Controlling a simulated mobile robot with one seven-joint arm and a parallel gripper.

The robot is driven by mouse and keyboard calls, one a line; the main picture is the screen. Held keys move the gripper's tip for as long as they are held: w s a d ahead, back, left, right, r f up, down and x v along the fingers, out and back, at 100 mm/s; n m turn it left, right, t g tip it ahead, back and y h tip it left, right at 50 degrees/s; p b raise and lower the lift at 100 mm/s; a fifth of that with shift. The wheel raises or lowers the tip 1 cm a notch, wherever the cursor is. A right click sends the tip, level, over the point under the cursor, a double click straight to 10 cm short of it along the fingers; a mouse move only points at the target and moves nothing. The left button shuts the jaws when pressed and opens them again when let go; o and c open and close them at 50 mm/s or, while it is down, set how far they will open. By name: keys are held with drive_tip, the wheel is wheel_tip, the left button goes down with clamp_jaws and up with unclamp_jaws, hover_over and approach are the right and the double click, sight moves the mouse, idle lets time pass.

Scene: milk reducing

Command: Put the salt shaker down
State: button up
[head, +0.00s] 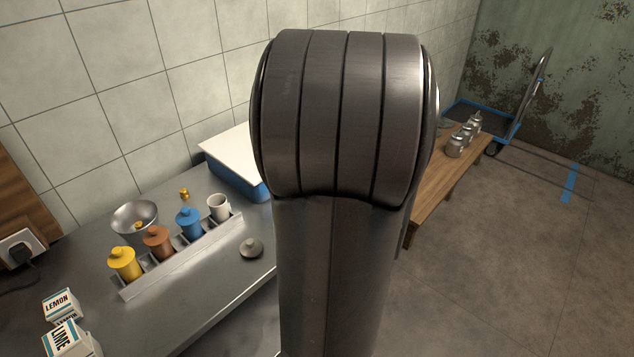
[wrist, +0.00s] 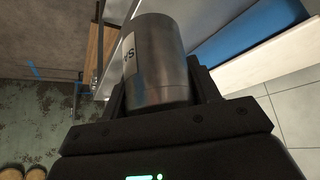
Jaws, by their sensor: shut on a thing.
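The salt shaker (wrist: 163,62) is a grey metal cylinder with a white label, partly turned away, on which "SA" can be read. My gripper (wrist: 158,88) is shut on it, with one dark finger on each side. In the wrist view the shaker tilts slightly in the picture, and no surface is seen touching it. In the head view my arm covers the middle, so the gripper and the held shaker are hidden there.
A wooden bench (head: 438,188) at the right carries several metal shakers (head: 455,147). A steel counter (head: 205,300) at the left holds a rack (head: 190,258) with coloured jars, a bowl (head: 134,219), a grey lid (head: 252,248), cartons (head: 70,338) and a blue-and-white box (head: 232,155).

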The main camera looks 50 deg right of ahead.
drive_tip(key=shift+s+d+r, duration=0.1)
drive_tip(key=shift+s+r, duration=0.15)
drive_tip(key=shift+s, duration=0.1)
drive_tip(key=shift+w+a+f+n, duration=0.1)
drive_tip(key=shift+w+a+n, duration=0.2)
drive_tip(key=shift+a, duration=0.2)
drive_tip(key=w+a+n+g+y, duration=0.15)
drive_tip(key=a+n+y, duration=0.25)
drive_tip(key=a+n, duration=0.5)
drive_tip(key=w+a+n+y, duration=0.25)
drive_tip(key=a+n, duration=0.35)
drive_tip(key=a, duration=0.7)
drive_tip(key=w+a+n+g+y, duration=0.15)
drive_tip(key=a+n+y, duration=0.25)
drive_tip(key=a+n, duration=0.5)
drive_tip(key=w+a+f, duration=0.1)
drive_tip(key=a+f, duration=0.1)
drive_tip(key=a, duration=0.2)
drive_tip(key=w+a+f+m, duration=0.1)
drive_tip(key=w+a+f, duration=0.1)
drive_tip(key=a, duration=0.2)
drive_tip(key=w+a+f+m, duration=0.1)
drive_tip(key=w+a+f, duration=0.1)
drive_tip(key=a, duration=0.2)
drive_tip(key=shift+w+a+f+t, duration=0.2)
drive_tip(key=shift+w+f+t, duration=0.05)
drive_tip(key=shift+f+t, duration=0.15)
drive_tip(key=shift+f, duration=1.9)
